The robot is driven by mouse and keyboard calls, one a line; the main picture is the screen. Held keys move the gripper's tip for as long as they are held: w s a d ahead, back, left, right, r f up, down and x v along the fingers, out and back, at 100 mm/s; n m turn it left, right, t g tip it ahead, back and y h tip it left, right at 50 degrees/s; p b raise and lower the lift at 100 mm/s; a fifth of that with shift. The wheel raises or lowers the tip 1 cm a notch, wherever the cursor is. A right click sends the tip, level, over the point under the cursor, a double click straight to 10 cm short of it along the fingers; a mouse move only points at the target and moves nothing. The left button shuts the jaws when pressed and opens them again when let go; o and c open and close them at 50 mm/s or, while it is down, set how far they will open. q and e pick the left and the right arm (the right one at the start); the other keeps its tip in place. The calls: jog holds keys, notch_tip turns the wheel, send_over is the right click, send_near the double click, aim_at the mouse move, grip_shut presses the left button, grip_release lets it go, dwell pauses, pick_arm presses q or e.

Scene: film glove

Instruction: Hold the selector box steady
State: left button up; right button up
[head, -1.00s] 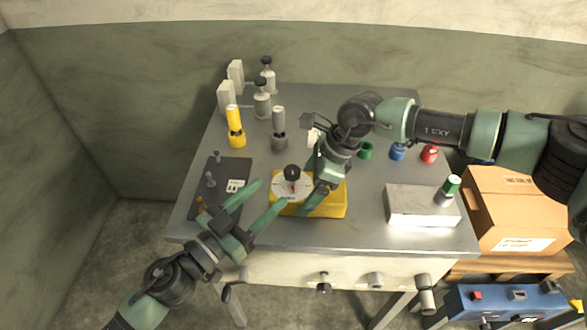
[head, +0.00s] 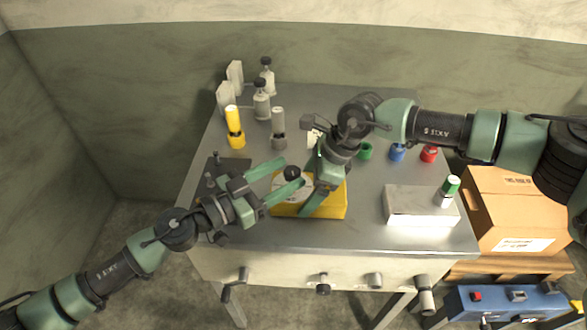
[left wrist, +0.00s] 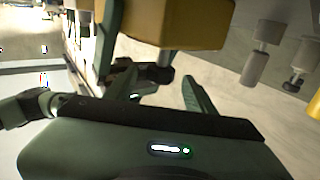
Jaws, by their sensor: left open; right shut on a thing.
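The selector box (head: 334,205) is yellow with a pale dial face and a black knob (head: 292,172) on top. It sits near the front middle of the steel table. My right gripper (head: 318,190) is shut on the box from above; one finger shows along its front, and the other is mostly hidden. My left gripper (head: 291,171) is open, its fingers on either side of the knob, with a gap visible. The left wrist view shows the knob (left wrist: 160,73) between the open fingers and the yellow box (left wrist: 190,22) at the top. My left gripper covers much of the dial.
A dark plate (head: 236,163) lies left, partly under my left arm. Yellow (head: 236,136) and grey (head: 278,130) cylinders stand behind. Green, blue and red caps (head: 429,154) line the right. A pale block (head: 420,207) sits front right. A cardboard box (head: 510,205) stands beside the table.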

aim_at(295, 170)
pick_arm(q)
jog(key=shift+x, duration=1.4)
grip_shut()
jog(key=shift+d+r+n+t, duration=0.1)
jog(key=shift+r+n+t, duration=0.2)
jog(key=shift+r+t, duration=0.1)
jog(key=n+t+y, duration=0.1)
jog(key=y, duration=0.1)
jog(key=n+t+y, duration=0.1)
jog(key=n+y, duration=0.1)
jog(key=n+t+y, duration=0.1)
jog(key=t+y, duration=0.1)
jog(key=shift+s+f+n, duration=0.1)
jog(key=shift+f+n, duration=0.15)
jog(key=shift+n, duration=0.05)
jog(key=shift+a+n+t+y, duration=0.1)
jog(key=shift+n+t+y, duration=0.4)
jog(key=shift+n+y, duration=0.9)
jog(key=shift+a+n+t+y, duration=0.15)
jog(key=shift+n+t+y, duration=0.45)
jog(key=shift+y, duration=1.4)
grip_release()
jog(key=shift+f, duration=0.1)
